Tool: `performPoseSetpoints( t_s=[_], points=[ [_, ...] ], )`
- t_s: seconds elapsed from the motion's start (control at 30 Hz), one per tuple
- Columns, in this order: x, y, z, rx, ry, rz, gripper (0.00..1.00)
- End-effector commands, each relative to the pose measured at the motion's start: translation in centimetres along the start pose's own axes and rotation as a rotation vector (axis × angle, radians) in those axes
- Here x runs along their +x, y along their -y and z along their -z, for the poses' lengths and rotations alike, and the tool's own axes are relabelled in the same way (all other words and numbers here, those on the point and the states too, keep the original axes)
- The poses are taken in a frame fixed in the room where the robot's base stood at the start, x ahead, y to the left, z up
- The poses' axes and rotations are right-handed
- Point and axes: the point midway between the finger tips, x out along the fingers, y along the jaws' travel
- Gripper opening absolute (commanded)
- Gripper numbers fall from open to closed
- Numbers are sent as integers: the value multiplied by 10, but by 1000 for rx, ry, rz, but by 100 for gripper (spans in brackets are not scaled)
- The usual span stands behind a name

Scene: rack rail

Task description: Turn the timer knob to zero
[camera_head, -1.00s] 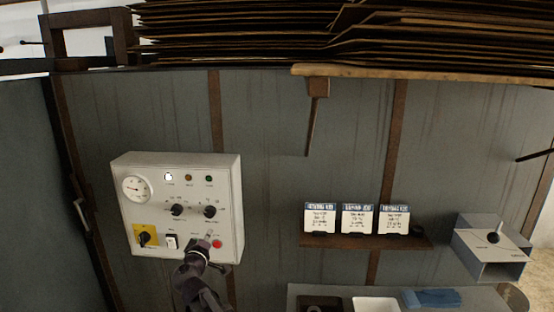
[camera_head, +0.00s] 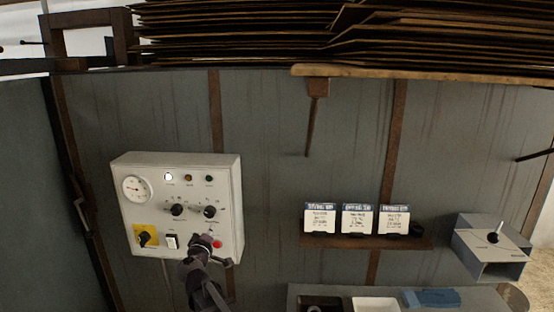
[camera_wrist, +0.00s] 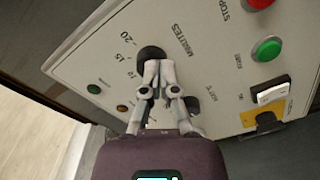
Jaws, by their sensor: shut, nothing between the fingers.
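The timer knob (camera_head: 209,211) is a black knob on the white control panel, right of a similar black knob (camera_head: 176,210). In the wrist view the timer knob (camera_wrist: 152,56) sits beside the word MINUTES and a printed scale. Its pointer is too dark to read. My gripper (camera_head: 203,240) is at the panel's lower part, below the timer knob and by the red button. In the wrist view my gripper (camera_wrist: 158,70) is shut and empty, its fingertips at the edge of the timer knob. I cannot tell whether they touch it.
The panel also carries a red stop button (camera_wrist: 258,3), a green button (camera_wrist: 267,49), a white rocker switch (camera_wrist: 270,92) and a yellow plate with a switch (camera_head: 146,236). A shelf (camera_head: 350,242) with several cards and a grey box (camera_head: 490,248) stand to the right.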

Motion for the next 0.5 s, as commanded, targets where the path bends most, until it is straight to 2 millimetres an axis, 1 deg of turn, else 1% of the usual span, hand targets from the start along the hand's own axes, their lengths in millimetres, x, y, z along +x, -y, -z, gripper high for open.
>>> performPoseSetpoints(
  t_s=[0.03, 0.2, 0.4, 0.5],
  points=[
    [7, 0, 0, 0, 1, -1, 0],
    [23, 0, 1, 0, 1, -1, 0],
    [37, 0, 0, 0, 1, 0, 0],
    [40, 0, 0, 0, 1, -1, 0]
  ],
)
